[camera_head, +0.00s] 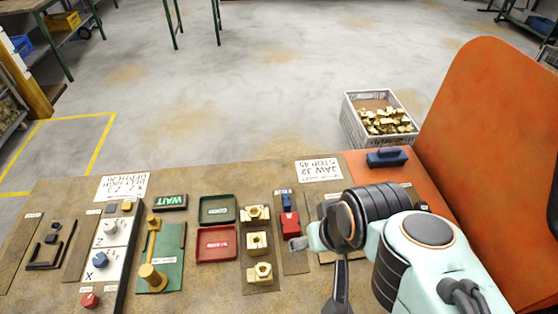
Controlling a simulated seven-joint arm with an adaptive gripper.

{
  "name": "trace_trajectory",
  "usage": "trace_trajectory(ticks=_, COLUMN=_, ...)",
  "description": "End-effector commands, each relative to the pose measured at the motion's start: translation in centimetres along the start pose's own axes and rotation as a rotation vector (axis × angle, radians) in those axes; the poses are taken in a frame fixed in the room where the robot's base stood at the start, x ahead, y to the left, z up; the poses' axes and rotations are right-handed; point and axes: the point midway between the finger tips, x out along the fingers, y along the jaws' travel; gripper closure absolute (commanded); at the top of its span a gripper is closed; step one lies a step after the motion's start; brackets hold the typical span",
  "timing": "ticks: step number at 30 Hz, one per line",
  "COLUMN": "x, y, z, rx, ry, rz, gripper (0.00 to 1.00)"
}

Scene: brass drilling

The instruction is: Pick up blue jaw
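A small blue piece (287,199) lies on a narrow brown strip on the bench, just behind a red piece (290,224). It looks like the blue jaw. A larger dark-blue block (387,157) lies on the orange surface at the bench's right; I cannot tell which of the two blue things is the jaw. My gripper (340,292) shows only as a dark part at the bottom edge, in front of and to the right of the small blue piece. Its fingertips are not clearly visible, and no held object shows.
Several brass fittings (257,241) lie on a strip left of the red piece. Green (216,221) and red (234,257) trays are farther left. An orange panel (492,130) rises at right. A grey crate (352,126) of brass parts stands beyond the bench.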

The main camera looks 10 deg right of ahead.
Motion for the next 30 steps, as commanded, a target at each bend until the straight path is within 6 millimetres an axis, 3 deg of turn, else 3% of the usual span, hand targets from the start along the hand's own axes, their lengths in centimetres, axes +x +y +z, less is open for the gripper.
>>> trace_trajectory(ticks=1, x=0.2, y=0.3, z=-3.3, rx=0.011, ry=0.075, rz=0.006, gripper=0.48)
trace_trajectory(ticks=3, x=0.7, y=0.7, z=-7.3, rx=0.025, ry=0.158, rz=0.016, gripper=0.48)
trace_trajectory(ticks=8, x=4.0, y=1.6, z=-14.8, rx=0.045, ry=0.273, rz=0.036, gripper=0.48)
trace_trajectory(ticks=11, x=8.0, y=2.1, z=-18.7, rx=0.052, ry=0.306, rz=0.049, gripper=0.48)
trace_trajectory(ticks=13, x=11.8, y=2.5, z=-20.5, rx=0.054, ry=0.304, rz=0.060, gripper=0.48)
trace_trajectory(ticks=17, x=19.3, y=2.8, z=-20.6, rx=0.050, ry=0.228, rz=0.071, gripper=0.48)
trace_trajectory(ticks=21, x=25.2, y=2.8, z=-17.5, rx=0.045, ry=0.101, rz=0.074, gripper=0.48)
trace_trajectory(ticks=25, x=27.8, y=2.8, z=-15.4, rx=0.042, ry=0.034, rz=0.074, gripper=0.48)
trace_trajectory(ticks=30, x=30.1, y=2.9, z=-15.1, rx=0.041, ry=0.024, rz=0.073, gripper=0.48)
